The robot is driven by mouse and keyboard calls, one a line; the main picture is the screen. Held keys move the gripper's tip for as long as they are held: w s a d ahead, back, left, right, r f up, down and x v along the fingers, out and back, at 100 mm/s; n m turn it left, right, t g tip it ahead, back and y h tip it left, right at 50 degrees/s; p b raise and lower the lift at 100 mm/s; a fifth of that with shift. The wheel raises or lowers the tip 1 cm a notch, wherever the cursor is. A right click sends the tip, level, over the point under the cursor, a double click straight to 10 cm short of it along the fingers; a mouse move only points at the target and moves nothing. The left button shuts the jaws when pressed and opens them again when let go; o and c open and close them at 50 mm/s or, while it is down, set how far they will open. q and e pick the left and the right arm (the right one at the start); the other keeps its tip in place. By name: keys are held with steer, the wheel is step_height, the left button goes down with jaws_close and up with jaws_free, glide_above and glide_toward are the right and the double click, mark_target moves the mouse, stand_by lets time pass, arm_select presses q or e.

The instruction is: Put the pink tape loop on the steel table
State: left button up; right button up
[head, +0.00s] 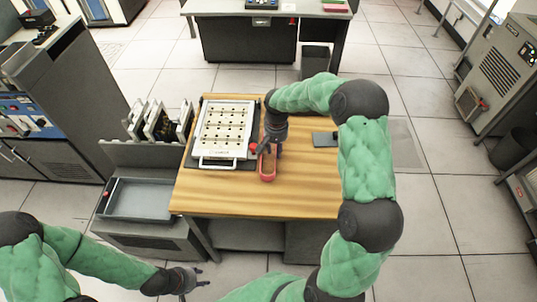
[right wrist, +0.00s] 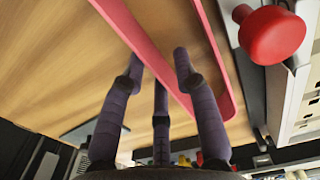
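The pink tape loop (head: 268,178) lies on the wooden table, a long narrow band just right of the white card panel. In the right wrist view, the loop (right wrist: 150,38) runs past my fingers, one side of it crossing the space between them. My right gripper (head: 267,150) is over the loop's far end, pointing down. In its wrist view its fingers (right wrist: 160,70) are spread apart, with no clear grip on the band. My left gripper (head: 198,278) is open and empty at the lower left, away from the loop. I cannot tell for sure which surface is the steel table.
A white panel (head: 221,133) with dark spots and a handle sits on the wooden table (head: 300,190). A red knob (right wrist: 272,35) is close to my right fingers. A dark flat item (head: 325,139) lies to the right. A grey unit with a shallow tray (head: 137,215) stands left.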

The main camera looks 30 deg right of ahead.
steer(key=shift+f, duration=0.8)
steer(key=shift+r, duration=0.1)
jaws_close()
